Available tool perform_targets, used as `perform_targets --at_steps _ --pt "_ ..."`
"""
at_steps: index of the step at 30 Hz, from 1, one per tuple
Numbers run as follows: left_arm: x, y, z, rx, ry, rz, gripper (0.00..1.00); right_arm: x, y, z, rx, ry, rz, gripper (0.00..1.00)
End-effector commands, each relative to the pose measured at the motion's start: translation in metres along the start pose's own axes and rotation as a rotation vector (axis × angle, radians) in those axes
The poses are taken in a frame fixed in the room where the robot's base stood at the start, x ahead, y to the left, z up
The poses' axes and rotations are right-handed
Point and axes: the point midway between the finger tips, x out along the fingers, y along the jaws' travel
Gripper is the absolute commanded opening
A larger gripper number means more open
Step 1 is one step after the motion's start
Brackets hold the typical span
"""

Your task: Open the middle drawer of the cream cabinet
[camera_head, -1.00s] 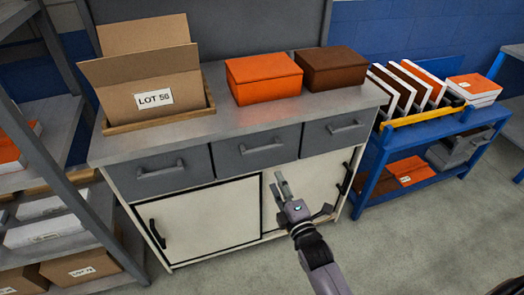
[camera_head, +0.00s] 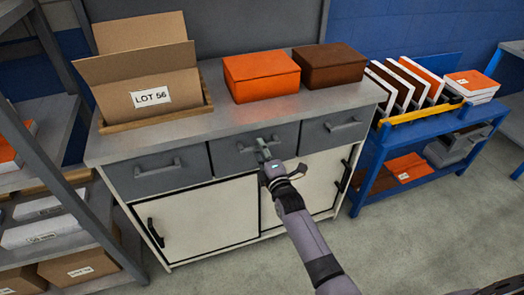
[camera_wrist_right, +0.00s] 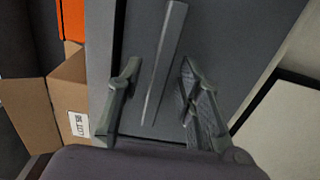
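The cream cabinet (camera_head: 210,218) has a row of three grey drawers under its worktop. The middle drawer (camera_head: 226,161) looks shut, its front level with its neighbours. Its grey bar handle (camera_wrist_right: 166,60) stands between my fingers in the right wrist view. My right gripper (camera_head: 263,147) is at this handle in the head view and partly hides it. In the wrist view the right gripper (camera_wrist_right: 160,70) is open, one finger on each side of the bar, with visible gaps. My left gripper is not in view.
An open carton (camera_head: 150,98), an orange box (camera_head: 262,76) and a brown box (camera_head: 331,66) stand on the worktop. A blue cart (camera_head: 372,165) is close on the right, grey shelving (camera_head: 75,195) on the left. The floor (camera_head: 400,245) in front is clear.

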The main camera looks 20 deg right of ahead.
Motion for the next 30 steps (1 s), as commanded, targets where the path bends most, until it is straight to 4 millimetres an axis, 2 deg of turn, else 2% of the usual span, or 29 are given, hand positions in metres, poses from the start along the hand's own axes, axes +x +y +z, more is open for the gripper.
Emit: perform_targets --at_steps 3,18,30 --pt "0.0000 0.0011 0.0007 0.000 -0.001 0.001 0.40 -0.0001 0.0001 -0.0001 0.000 0.000 0.000 0.33" --pt "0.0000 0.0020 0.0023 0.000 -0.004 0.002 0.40 -0.0004 0.0000 0.0001 0.000 0.000 0.000 0.00" --pt "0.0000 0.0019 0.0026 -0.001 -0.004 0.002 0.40 -0.0005 -0.0003 0.0001 0.000 0.000 0.000 0.00"
